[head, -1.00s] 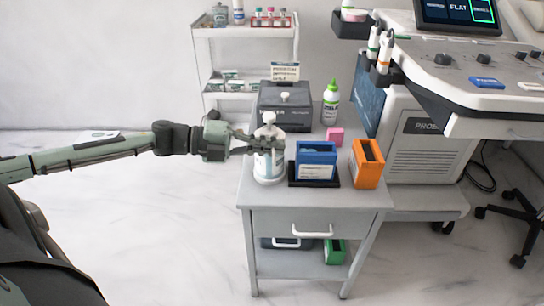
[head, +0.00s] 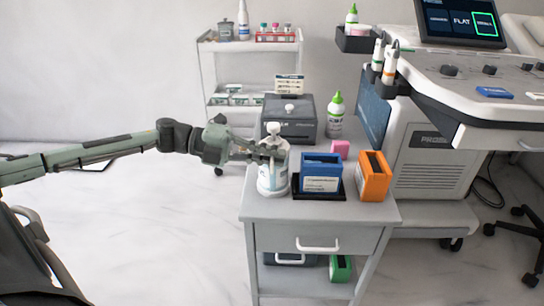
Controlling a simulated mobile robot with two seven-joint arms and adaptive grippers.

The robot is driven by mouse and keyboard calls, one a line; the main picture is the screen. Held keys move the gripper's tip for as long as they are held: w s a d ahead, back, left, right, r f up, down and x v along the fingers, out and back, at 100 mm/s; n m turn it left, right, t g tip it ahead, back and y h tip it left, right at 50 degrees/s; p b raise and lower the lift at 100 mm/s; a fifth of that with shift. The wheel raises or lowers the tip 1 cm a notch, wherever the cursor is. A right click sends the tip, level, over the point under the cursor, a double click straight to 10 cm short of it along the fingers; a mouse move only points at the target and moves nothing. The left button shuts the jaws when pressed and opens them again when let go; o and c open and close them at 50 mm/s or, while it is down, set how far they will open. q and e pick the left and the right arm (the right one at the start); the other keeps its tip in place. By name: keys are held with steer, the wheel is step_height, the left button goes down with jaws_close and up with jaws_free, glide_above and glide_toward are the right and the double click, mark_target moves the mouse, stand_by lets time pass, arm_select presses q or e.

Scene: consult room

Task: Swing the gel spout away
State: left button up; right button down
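My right gripper is not in view.
A blue holder (head: 321,172) on a black tray and an orange holder (head: 374,177) stand right of the bottle. A dark box (head: 291,131), a green-capped bottle (head: 335,117) and a pink block (head: 340,149) are behind. The ultrasound machine (head: 437,150) is at right.

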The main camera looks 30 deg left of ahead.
arm_select(q)
steer(key=o, duration=0.3)
steer(key=v, duration=1.2)
stand_by(0.6)
